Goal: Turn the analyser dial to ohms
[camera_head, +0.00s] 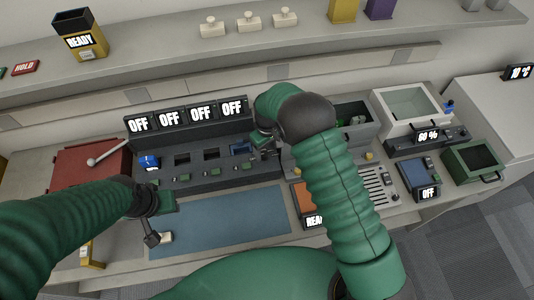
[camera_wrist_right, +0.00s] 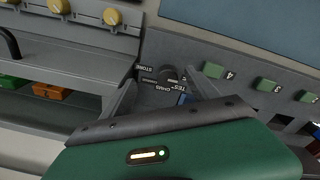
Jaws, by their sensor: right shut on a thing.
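The analyser dial (camera_wrist_right: 167,74) is a small dark knob on the grey panel, with white labels around it that read like STORE, OHMS and TEST. Which label it points at is too small to tell. My right gripper (camera_wrist_right: 164,86) has its fingers on either side of the dial and is shut on it. In the head view my right gripper (camera_head: 263,148) is at the right end of the dark bay unit (camera_head: 215,178), and the dial is hidden there. My left gripper (camera_head: 152,226) hangs over the left edge of the blue mat; its jaws are unclear.
Several OFF screens (camera_head: 201,113) stand along the top of the bay unit. Numbered green buttons (camera_wrist_right: 266,84) lie beside the dial. The blue mat (camera_head: 230,220) is mostly bare. A red box (camera_head: 85,165) stands at left, a white basin (camera_head: 410,105) at right.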

